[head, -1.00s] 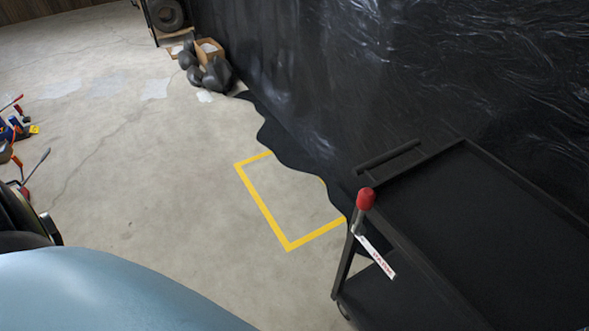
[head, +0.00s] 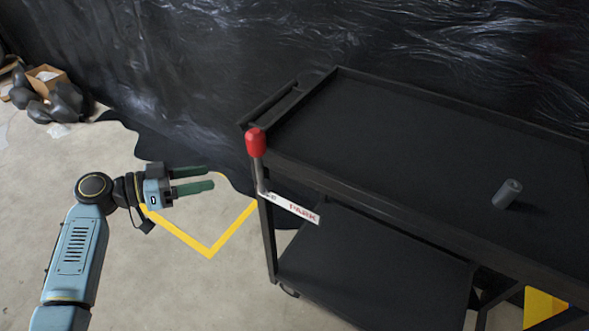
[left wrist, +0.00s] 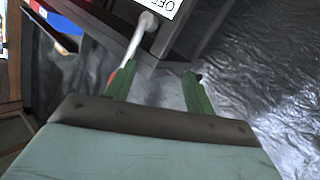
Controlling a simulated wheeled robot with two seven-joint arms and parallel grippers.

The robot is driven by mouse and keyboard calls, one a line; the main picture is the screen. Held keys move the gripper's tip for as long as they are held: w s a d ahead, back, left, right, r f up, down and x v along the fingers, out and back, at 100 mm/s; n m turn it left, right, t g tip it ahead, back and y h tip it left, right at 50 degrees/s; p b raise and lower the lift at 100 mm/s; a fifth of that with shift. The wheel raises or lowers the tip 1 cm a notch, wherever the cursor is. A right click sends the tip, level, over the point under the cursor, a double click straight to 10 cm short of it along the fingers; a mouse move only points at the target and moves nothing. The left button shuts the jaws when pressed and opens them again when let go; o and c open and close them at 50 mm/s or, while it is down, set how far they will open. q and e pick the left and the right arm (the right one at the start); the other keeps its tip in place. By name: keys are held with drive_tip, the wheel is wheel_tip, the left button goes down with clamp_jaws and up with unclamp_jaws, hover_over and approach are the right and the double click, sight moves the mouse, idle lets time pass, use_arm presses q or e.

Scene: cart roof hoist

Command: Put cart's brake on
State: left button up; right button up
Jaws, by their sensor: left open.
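The black cart (head: 400,150) stands at centre right. Its brake lever (head: 259,175), a grey rod with a red knob (head: 256,142), stands upright at the cart's near left corner. A white label (head: 300,210) runs beside it; PARK shows at its right end, and the lever is at its left end, away from that word. My left gripper (head: 212,179) is open and empty, left of the lever and apart from it, fingers pointing right. In the left wrist view the lever (left wrist: 140,35) passes beyond the left finger, which partly hides its red end. My right gripper is not in view.
A yellow floor outline (head: 210,250) lies left of the cart. Black plastic sheeting (head: 180,60) hangs behind. Boxes and dark bags (head: 50,95) lie at far left. Floor around my left arm is clear.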

sight(257, 145)
use_arm(q)
wheel_tip(257, 145, up, 8)
drive_tip(key=s+r+m+g+h+b, duration=0.1)
drive_tip(key=s+m+g+h, duration=0.15)
drive_tip(key=m, duration=0.25)
drive_tip(key=shift+h, duration=0.25)
drive_tip(key=d, duration=0.4)
drive_tip(key=w+d, duration=0.1)
drive_tip(key=d, duration=0.4)
drive_tip(key=w+d, duration=0.1)
drive_tip(key=d, duration=0.3)
drive_tip(key=shift+w+d+f, duration=0.15)
drive_tip(key=shift+w+d, duration=0.1)
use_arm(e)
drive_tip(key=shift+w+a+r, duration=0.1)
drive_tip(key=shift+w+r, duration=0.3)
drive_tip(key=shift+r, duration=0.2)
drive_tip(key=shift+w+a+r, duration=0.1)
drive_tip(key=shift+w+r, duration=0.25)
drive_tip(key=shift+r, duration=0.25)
use_arm(q)
clamp_jaws()
